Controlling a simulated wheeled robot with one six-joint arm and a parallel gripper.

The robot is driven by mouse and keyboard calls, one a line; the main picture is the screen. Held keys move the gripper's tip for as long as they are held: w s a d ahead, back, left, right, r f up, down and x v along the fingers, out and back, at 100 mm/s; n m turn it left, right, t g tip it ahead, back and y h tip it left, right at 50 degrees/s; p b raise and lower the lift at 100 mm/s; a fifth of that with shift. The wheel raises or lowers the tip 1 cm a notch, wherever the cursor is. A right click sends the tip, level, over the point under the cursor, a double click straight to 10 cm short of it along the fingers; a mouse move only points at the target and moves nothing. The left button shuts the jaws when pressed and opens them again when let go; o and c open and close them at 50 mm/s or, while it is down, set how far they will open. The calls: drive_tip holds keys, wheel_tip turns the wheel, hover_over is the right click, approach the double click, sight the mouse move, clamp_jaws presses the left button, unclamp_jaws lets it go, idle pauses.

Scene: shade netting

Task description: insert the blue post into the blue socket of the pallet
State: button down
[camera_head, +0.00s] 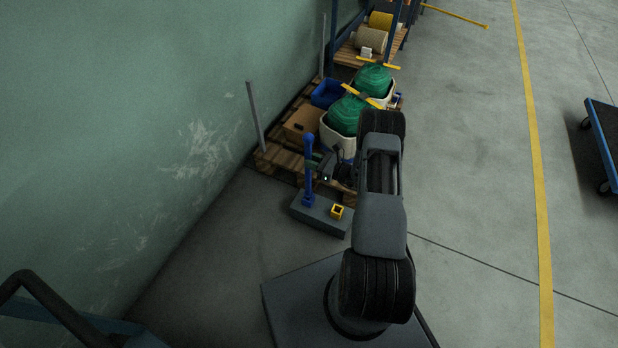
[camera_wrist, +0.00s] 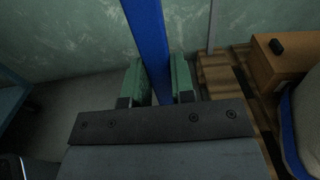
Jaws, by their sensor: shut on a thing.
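The blue post (camera_head: 309,172) stands about upright in the head view, over the left part of a small grey pallet (camera_head: 325,221). Its lower end meets the blue socket (camera_head: 307,202); I cannot tell how deep it sits inside. My gripper (camera_head: 312,165) is shut on the post at its middle, coming from the right. In the wrist view, the post (camera_wrist: 148,40) runs between the green finger pads of my gripper (camera_wrist: 157,85). The post's lower part and the socket are hidden there.
Behind stands a wooden pallet (camera_head: 267,160) with a cardboard box (camera_head: 301,123), a blue bin (camera_head: 326,94) and white containers of green netting (camera_head: 345,115). A green wall (camera_head: 190,90) rises on the left. The floor right of my arm is clear up to a blue cart (camera_head: 605,135).

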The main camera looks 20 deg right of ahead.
sight(311, 146)
drive_tip(key=shift+r, duration=0.25)
drive_tip(key=shift+r+p, duration=0.5)
drive_tip(key=shift+r, duration=0.35)
drive_tip(key=shift+r+p, duration=0.65)
drive_tip(key=shift+r, duration=0.45)
drive_tip(key=shift+r+p, duration=0.7)
drive_tip(key=shift+r, duration=0.3)
idle(0.4)
drive_tip(key=shift+r+p, duration=0.7)
